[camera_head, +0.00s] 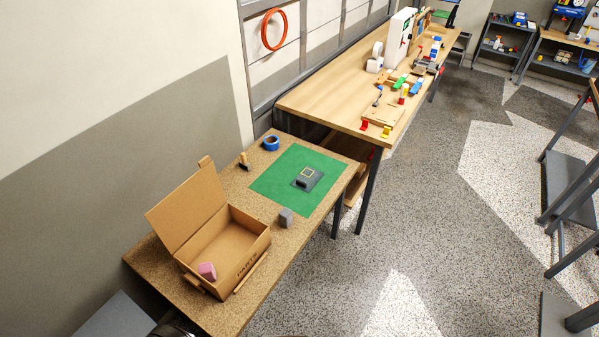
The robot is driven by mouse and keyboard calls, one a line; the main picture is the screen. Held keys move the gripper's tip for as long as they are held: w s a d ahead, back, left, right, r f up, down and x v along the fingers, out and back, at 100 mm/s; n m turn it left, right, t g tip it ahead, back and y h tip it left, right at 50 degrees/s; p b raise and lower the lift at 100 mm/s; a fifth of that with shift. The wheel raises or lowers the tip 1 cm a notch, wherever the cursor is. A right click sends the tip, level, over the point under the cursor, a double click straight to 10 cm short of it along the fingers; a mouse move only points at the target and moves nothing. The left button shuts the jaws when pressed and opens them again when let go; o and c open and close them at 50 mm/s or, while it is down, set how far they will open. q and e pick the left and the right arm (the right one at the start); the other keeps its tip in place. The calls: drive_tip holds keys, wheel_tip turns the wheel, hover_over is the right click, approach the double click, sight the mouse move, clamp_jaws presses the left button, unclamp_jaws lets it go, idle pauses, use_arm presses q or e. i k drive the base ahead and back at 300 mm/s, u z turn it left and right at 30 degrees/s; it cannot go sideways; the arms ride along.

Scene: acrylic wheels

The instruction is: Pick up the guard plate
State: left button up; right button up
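A dark grey flat piece (314,174) lies on the green mat (285,187) on the near table. It has a pale yellowish square outline on top and a darker raised block at its left edge. It looks plate-like, but I cannot tell for certain that it is the guard plate. Neither of my grippers can be made out in the head view. A dark rounded shape shows at the bottom edge, left of the middle, too cut off to identify.
An open cardboard box (250,250) with a pink block (207,270) inside stands at the table's near end. A grey block (286,217), blue tape roll (271,143) and small dark-and-tan tool (244,161) lie nearby. A longer wooden table (320,97) with several parts stands behind.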

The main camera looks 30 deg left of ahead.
sight(307, 178)
drive_tip(key=u, duration=0.7)
drive_tip(key=i, duration=1.15)
drive_tip(key=u, duration=0.95)
drive_tip(key=i, duration=0.25)
drive_tip(key=u, duration=0.25)
